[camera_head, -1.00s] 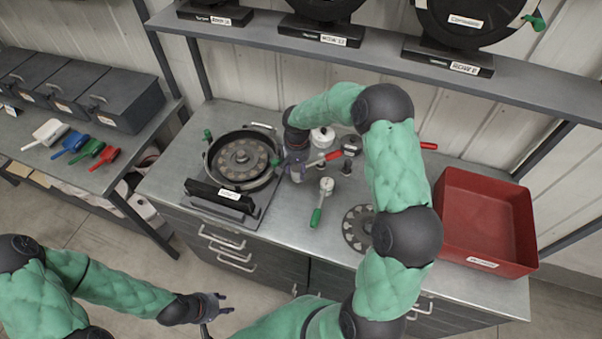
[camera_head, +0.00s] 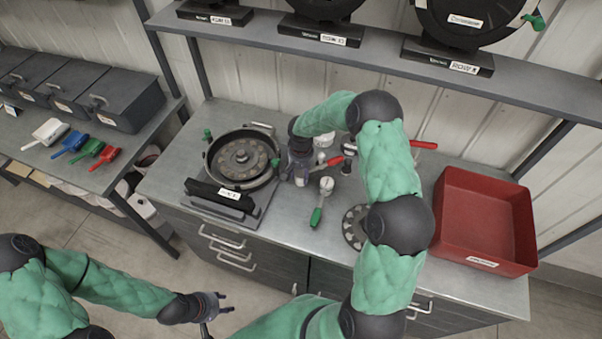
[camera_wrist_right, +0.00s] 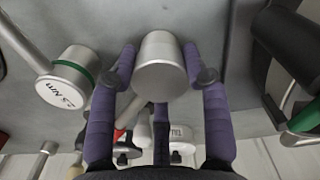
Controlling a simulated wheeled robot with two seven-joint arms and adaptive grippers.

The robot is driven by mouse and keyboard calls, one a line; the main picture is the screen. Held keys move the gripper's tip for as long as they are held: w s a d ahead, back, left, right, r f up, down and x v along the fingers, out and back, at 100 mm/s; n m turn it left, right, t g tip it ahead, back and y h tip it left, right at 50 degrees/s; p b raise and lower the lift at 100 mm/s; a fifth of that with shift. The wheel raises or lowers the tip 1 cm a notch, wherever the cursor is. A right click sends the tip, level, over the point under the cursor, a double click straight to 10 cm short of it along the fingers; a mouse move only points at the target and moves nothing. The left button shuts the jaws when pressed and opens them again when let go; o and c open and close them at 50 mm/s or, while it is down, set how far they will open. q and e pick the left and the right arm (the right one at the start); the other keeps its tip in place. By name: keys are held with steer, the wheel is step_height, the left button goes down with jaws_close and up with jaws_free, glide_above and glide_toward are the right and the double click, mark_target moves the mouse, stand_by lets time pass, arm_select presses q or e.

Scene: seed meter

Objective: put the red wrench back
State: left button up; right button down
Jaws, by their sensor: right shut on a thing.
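My right gripper (camera_head: 299,176) is over the bench, just right of the round seed meter housing (camera_head: 241,158). It is shut on the red wrench, whose red handle (camera_head: 335,161) sticks out to the right. In the right wrist view a plain silver cylinder (camera_wrist_right: 160,62), apparently the wrench's head, sits between the fingers of the right gripper (camera_wrist_right: 163,75). A red part (camera_wrist_right: 118,133) shows behind a finger. How far the wrench is above the bench cannot be told. My left gripper (camera_head: 220,305) is open and empty, low in front of the bench.
A green-handled wrench (camera_head: 321,200) lies just right of my right gripper. Another red handle (camera_head: 424,145) lies at the back, partly behind my arm. A seed plate (camera_head: 354,226) is beside my forearm. A red bin (camera_head: 483,262) stands at the right. A shelf (camera_head: 380,65) runs above.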

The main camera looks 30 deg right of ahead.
steer(key=c, duration=0.6)
jaws_free()
step_height(320, 180, up, 12)
steer(key=shift+r, duration=0.1)
